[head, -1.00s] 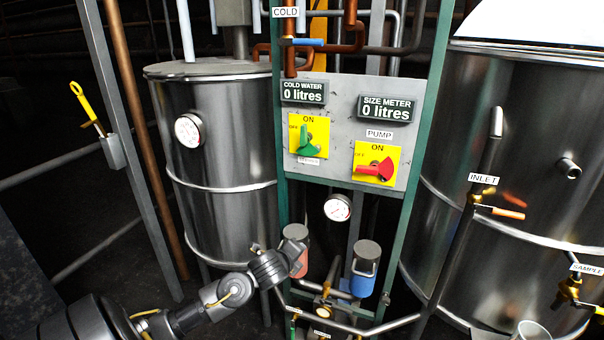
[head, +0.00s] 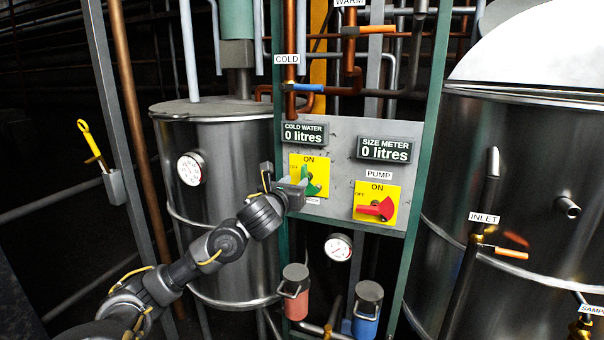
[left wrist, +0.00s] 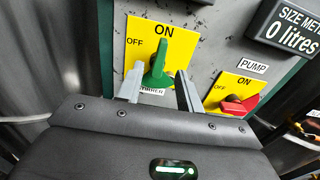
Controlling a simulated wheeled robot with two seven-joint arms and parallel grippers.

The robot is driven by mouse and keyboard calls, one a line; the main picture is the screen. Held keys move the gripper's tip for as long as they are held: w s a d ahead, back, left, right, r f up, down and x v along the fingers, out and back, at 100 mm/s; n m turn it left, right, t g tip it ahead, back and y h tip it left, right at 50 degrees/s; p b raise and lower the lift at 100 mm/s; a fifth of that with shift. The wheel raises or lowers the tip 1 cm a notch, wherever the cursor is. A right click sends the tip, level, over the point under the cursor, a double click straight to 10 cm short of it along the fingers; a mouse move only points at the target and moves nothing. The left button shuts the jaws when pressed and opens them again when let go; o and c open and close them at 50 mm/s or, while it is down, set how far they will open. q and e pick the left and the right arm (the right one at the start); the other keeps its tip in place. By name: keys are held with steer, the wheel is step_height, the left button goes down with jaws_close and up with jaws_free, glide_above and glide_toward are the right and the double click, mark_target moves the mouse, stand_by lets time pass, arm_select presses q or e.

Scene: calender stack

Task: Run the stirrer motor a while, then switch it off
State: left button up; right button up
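The stirrer switch (head: 310,184) is a green handle on a yellow ON/OFF plate, above a partly hidden STIRRER label. In the left wrist view the green handle (left wrist: 158,72) points up towards ON. My left gripper (head: 290,180) is at this switch and covers part of its plate in the head view. In the left wrist view my left gripper (left wrist: 160,74) is open, with one finger on each side of the handle and visible gaps. A green and grey motor housing (head: 236,20) stands above the left tank (head: 235,165). My right gripper is not in view.
The red PUMP switch (head: 376,208) sits close to the right and points towards OFF. Two displays above, COLD WATER (head: 305,133) and SIZE METER (head: 385,149), read 0 litres. A green frame post (head: 424,120) and a large steel tank (head: 540,200) stand to the right.

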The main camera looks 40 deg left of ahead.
mark_target(303, 175)
arm_select(q)
steer(key=p+x, duration=0.1)
steer(key=x, duration=0.3)
steer(key=shift+w+a+r, duration=0.1)
steer(key=shift+w, duration=0.2)
steer(key=shift+p+x, duration=0.45)
steer(key=shift+x, duration=0.35)
jaws_close()
